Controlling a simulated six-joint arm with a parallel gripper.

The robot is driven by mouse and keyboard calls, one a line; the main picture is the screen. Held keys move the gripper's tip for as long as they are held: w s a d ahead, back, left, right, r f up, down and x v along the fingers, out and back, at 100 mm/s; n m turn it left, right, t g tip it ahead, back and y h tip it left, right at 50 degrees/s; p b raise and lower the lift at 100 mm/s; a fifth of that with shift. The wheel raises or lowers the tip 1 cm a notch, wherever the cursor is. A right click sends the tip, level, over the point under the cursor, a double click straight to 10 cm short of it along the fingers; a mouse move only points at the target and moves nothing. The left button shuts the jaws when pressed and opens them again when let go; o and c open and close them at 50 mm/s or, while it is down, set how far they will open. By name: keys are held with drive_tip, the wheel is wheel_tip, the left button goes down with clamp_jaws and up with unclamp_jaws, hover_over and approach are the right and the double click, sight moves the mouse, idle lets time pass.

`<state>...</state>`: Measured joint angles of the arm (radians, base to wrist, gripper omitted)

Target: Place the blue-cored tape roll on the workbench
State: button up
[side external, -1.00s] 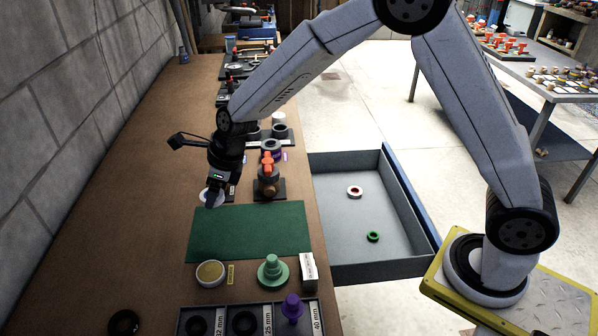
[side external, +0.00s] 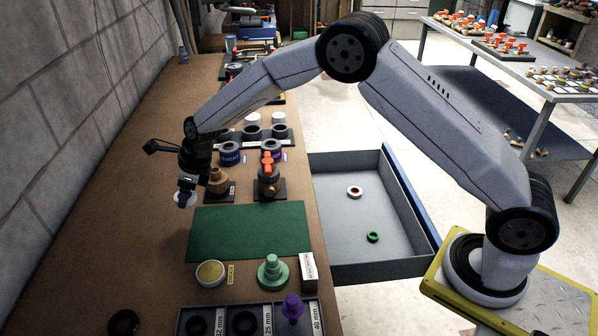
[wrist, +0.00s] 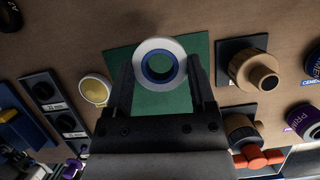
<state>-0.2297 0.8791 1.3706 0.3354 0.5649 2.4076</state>
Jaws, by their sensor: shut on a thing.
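The tape roll (wrist: 160,44) is a white ring with a blue core. It sits between the two fingers of my gripper (wrist: 160,68), which is shut on it. In the side view my gripper (side external: 186,192) points down over the left part of the brown workbench (side external: 110,215), just beyond the green mat's far left corner. The roll shows there as a small pale shape (side external: 182,201) at the fingertips. I cannot tell its exact height, but it appears above the bench top.
The green mat (side external: 248,232) is empty. A wooden fitting (side external: 217,181) and an orange-handled valve (side external: 267,180) stand close to the right. A yellow-topped round tin (side external: 210,273) is in front. An open drawer (side external: 350,230) holds two rings. Bare bench lies left of the mat.

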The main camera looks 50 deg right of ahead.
hover_over(177, 221)
drive_tip(key=s+d, duration=0.1)
drive_tip(key=shift+f, duration=2.8)
drive_tip(key=shift+f, duration=0.1)
drive_tip(key=shift+w+f, duration=0.1)
drive_tip(key=shift+f, duration=1.55)
drive_tip(key=shift+f, duration=0.15)
drive_tip(key=o, duration=1.3)
drive_tip(key=shift+c, duration=0.2)
drive_tip(key=shift+v, duration=6.1)
